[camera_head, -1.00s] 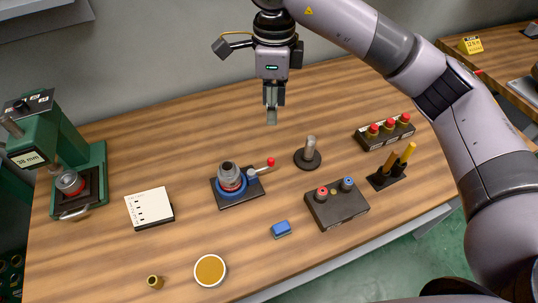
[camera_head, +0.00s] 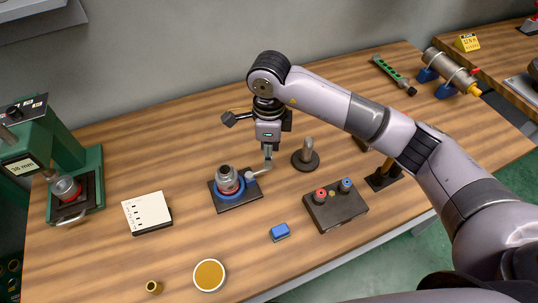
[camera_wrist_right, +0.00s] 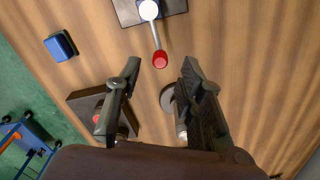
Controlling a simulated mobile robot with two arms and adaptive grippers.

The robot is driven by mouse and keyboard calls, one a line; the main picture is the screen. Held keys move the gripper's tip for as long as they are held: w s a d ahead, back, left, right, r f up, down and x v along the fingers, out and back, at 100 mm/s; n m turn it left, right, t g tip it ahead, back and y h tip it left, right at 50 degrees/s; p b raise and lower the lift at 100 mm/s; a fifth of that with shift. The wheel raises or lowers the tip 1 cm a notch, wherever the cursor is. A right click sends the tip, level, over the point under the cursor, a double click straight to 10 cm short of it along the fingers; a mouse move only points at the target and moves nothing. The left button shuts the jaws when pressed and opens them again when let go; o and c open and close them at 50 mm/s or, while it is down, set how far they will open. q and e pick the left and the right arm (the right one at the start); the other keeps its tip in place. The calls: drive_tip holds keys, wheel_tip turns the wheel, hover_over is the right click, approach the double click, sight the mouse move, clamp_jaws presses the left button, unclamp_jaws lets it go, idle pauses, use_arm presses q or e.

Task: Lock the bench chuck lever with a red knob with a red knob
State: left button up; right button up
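The bench chuck (camera_head: 227,181) sits on a dark square plate with a blue ring, in the middle of the table. Its grey lever (camera_head: 258,172) points right, toward my right gripper (camera_head: 268,154). The lever's red knob is hidden behind the gripper in the head view. In the right wrist view the red knob (camera_wrist_right: 160,60) lies between the two fingertips of my right gripper (camera_wrist_right: 160,66). The fingers are apart, with a gap on both sides of the knob. The wrist view also shows the lever (camera_wrist_right: 155,34). My left gripper is not in view.
A dark post on a round base (camera_head: 306,156) stands close right of the gripper. A button box (camera_head: 335,206) and blue block (camera_head: 280,232) lie nearer the front. A white card block (camera_head: 147,211) and green press (camera_head: 88,177) are left. Table behind the chuck is clear.

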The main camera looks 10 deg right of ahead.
drive_tip(key=shift+f, duration=1.75)
drive_tip(key=shift+c, duration=0.6)
clamp_jaws()
